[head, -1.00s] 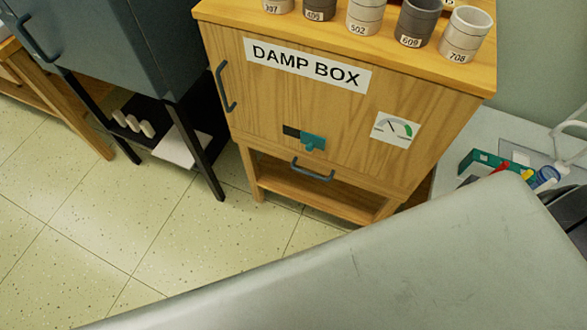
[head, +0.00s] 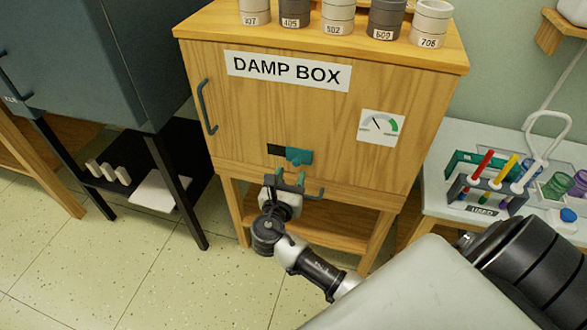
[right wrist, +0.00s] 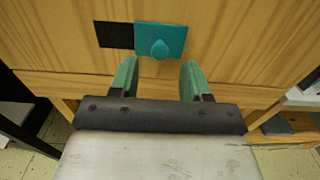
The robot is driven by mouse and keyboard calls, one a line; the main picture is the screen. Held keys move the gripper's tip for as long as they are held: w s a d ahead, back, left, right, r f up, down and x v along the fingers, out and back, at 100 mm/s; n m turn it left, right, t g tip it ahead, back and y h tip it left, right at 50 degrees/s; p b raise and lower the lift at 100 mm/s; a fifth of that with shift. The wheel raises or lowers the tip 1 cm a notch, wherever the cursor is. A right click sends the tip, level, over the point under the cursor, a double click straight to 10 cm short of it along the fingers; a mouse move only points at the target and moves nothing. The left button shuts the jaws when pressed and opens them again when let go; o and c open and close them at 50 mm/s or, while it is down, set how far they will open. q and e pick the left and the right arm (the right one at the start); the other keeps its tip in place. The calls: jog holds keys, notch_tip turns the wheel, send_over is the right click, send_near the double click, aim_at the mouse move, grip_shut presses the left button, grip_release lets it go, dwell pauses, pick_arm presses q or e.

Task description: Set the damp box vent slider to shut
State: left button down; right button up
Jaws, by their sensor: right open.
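The damp box (head: 290,110) is a wooden cabinet with a "DAMP BOX" label (head: 288,71) on its front. Its vent slider (head: 299,156) is a teal plate with a knob, at the right of a dark slot (head: 275,150) low on the front. The slider also shows in the right wrist view (right wrist: 161,41), with the dark opening (right wrist: 114,35) to its left. My right gripper (head: 289,181) is open and empty, just below the slider. In the right wrist view its green fingers (right wrist: 160,80) are apart, below the knob and not touching it. My left gripper is not in view.
A dial gauge (head: 380,125) is right of the slider. Several numbered cups (head: 337,17) stand on top. A rack of colored tubes (head: 490,185) is on the right table. A dark cabinet (head: 95,60) stands left.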

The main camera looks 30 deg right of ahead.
aim_at(296, 164)
jog(key=shift+x, duration=2)
jog(key=shift+a, duration=0.1)
grip_shut()
